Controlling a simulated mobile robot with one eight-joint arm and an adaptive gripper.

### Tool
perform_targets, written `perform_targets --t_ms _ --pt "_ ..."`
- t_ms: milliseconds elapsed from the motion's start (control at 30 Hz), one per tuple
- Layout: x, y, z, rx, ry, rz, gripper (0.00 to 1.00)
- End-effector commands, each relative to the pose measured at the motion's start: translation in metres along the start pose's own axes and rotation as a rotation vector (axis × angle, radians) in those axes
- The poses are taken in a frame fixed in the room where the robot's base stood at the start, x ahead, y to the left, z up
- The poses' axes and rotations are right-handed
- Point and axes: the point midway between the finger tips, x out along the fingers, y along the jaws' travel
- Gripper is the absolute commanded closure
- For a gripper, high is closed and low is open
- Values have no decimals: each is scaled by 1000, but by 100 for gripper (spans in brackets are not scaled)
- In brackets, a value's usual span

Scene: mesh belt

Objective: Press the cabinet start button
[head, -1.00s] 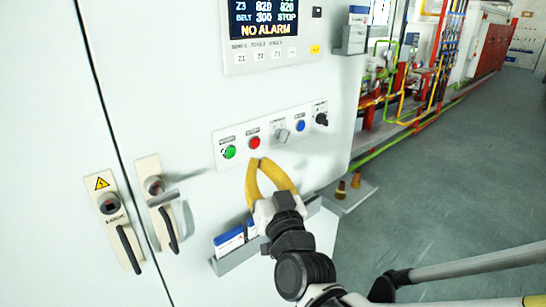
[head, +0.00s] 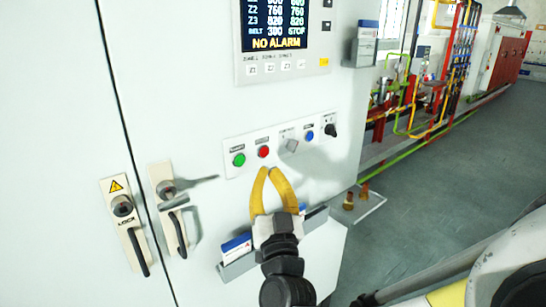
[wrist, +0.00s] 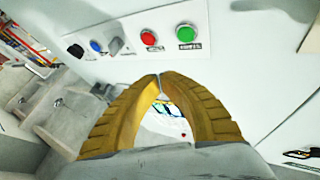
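The cabinet (head: 80,60) carries a strip of controls (head: 315,147) below its display. A green button (head: 239,159) is at the strip's left end, with a red button (head: 263,152) to its right. My gripper (head: 268,169) has curved yellow fingers, their tips together and holding nothing, just below the red button in the head view and right of the green one. In the wrist view, the gripper (wrist: 160,76) points up the picture below the red button (wrist: 149,38). The green button (wrist: 185,33) is up and right of the tips. Contact with the panel cannot be told.
A grey knob (head: 290,146), a blue button (head: 309,136) and a black knob (head: 331,131) continue the strip rightward. A document holder (head: 238,265) juts out below. Two door handles (head: 175,217) (head: 133,240) are at left. The display (head: 277,25) reads NO ALARM. Floor is open at right.

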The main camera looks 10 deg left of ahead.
Motion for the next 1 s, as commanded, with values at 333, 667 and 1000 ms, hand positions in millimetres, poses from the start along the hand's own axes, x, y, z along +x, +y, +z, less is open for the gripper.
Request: perform_targets --t_ms 333,667,1000 --pt "38 -21 21 0 -1 0 100" --pt "52 -28 28 -1 0 0 100" --pt "52 -28 28 0 0 0 100"
